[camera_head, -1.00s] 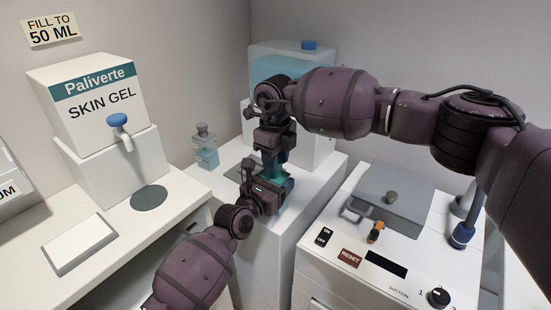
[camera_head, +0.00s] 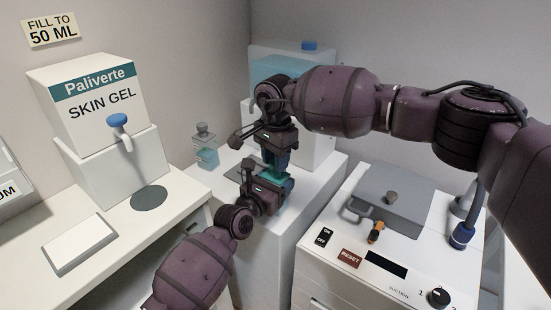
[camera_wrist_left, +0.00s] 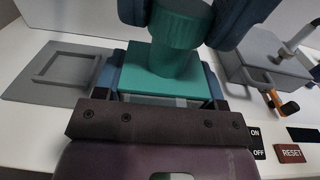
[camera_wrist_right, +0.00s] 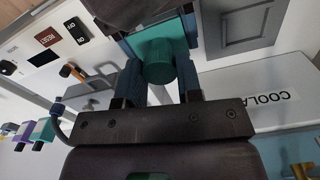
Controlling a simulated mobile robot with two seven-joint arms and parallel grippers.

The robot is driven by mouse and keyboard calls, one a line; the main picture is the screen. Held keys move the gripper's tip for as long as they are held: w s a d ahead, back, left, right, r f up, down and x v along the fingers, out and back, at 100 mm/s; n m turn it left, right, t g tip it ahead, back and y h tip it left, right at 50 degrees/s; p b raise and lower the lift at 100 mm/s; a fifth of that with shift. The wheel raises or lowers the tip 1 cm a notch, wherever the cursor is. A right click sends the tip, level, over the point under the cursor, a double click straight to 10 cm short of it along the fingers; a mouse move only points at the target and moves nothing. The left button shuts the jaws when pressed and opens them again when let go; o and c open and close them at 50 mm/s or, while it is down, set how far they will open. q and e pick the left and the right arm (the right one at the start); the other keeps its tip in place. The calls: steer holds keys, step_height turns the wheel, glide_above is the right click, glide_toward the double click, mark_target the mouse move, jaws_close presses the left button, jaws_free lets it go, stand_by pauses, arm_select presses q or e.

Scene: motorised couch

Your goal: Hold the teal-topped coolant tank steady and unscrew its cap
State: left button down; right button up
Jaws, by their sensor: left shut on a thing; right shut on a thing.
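The teal-topped coolant tank (camera_wrist_left: 140,62) stands on the white counter; in the head view its teal parts show only in gaps around my grippers. My left gripper (camera_wrist_left: 158,84) is shut on the tank, one blue finger on each side just below the teal top. The teal cap (camera_wrist_left: 178,32) rises from that top and also shows in the right wrist view (camera_wrist_right: 158,66). My right gripper (camera_wrist_right: 158,74) comes from above and is shut on the cap, a finger on each side. I cannot tell whether the cap is loose.
A square grey recessed plate (camera_wrist_left: 65,72) lies beside the tank. A small teal bottle (camera_head: 205,150) stands behind left. A large white machine with a teal window (camera_head: 280,66) is behind. The suction unit (camera_head: 365,250) with a grey lidded box (camera_head: 405,205) is at right.

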steer(key=n, duration=0.5)
steer(key=shift+n, duration=0.3)
steer(key=n, duration=0.5)
steer(key=shift+r, duration=0.35)
steer(key=shift+r, duration=0.7)
steer(key=shift+r, duration=0.1)
steer(key=shift+r, duration=2)
arm_select(q)
steer(key=shift+c, duration=0.7)
jaws_free()
